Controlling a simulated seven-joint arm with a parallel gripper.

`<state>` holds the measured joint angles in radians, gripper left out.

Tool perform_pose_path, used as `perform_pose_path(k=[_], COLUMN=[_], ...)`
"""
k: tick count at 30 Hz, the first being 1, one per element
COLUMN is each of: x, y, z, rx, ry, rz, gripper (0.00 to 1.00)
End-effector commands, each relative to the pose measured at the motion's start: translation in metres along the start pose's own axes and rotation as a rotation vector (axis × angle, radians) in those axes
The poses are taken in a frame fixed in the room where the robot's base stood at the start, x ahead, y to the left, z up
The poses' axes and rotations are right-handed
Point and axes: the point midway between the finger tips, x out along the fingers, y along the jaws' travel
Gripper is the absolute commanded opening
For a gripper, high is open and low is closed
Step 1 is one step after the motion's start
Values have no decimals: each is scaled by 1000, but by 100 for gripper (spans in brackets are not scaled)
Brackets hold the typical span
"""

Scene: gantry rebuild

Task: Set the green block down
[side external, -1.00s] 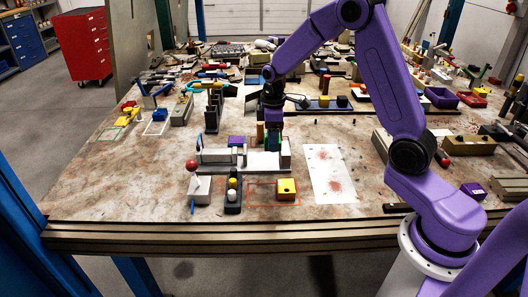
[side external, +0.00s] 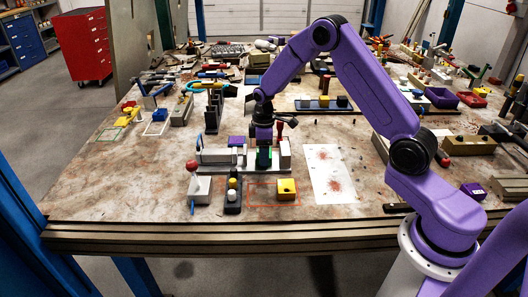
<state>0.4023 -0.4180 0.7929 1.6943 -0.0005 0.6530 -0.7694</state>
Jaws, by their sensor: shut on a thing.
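My gripper (side external: 264,158) is low over the grey and white vise-like fixture (side external: 214,156) near the front of the table. It is shut on the green block (side external: 275,158), of which only narrow green edges show beside the dark fingers. The block is between the fixture's white cylinder on the left and its pale end block (side external: 284,152) on the right. I cannot tell whether its underside touches the fixture.
A red-knobbed lever box (side external: 200,187), a dark button box (side external: 233,195) and a yellow block (side external: 287,189) stand in front. A purple block (side external: 236,141) is behind the fixture. A dark red-tipped handle (side external: 280,126) stands close right of my gripper. A stained white sheet (side external: 328,170) lies to the right.

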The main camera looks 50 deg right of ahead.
Motion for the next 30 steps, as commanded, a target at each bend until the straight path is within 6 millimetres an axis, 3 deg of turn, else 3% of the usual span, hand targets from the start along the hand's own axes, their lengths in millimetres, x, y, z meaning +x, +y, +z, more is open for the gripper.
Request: perform_pose_path(k=[5,6,8,20,30], x=[3,3,3,-3,-62], y=[0,0,0,0,0], z=[0,0,0,0,0], rx=[0,0,0,0,1], ry=[-1,-1,-1,1,3], rz=[-1,-1,-1,1,2], gripper=[27,70,89,89,89])
